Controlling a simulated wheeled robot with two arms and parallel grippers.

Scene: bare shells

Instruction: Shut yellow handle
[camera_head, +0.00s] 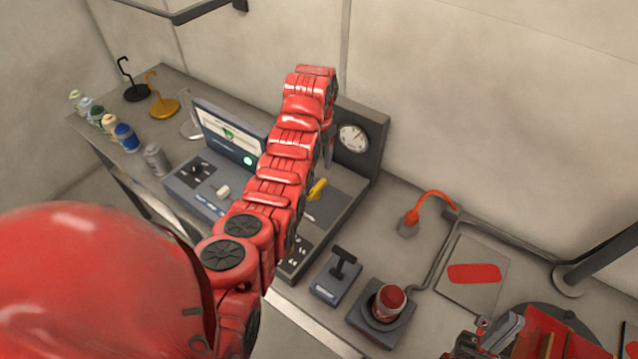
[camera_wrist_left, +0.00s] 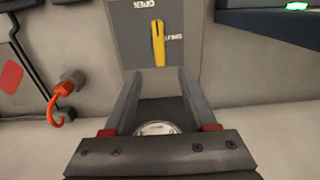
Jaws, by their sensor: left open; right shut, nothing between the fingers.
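The yellow handle (camera_head: 317,189) sits on the grey console, partly behind my left arm in the head view. In the left wrist view the yellow handle (camera_wrist_left: 158,43) lies lengthwise up the picture on a grey panel with lettering above it and to its right. My left gripper (camera_wrist_left: 160,76) is open, its two fingers apart with nothing between them; the handle is beyond the fingertips. In the head view my left gripper (camera_head: 328,148) is mostly hidden by its arm, above the console. My right gripper (camera_head: 482,338) is shut and empty at the bottom right.
The console has a screen (camera_head: 228,132) and a round gauge (camera_head: 352,138).

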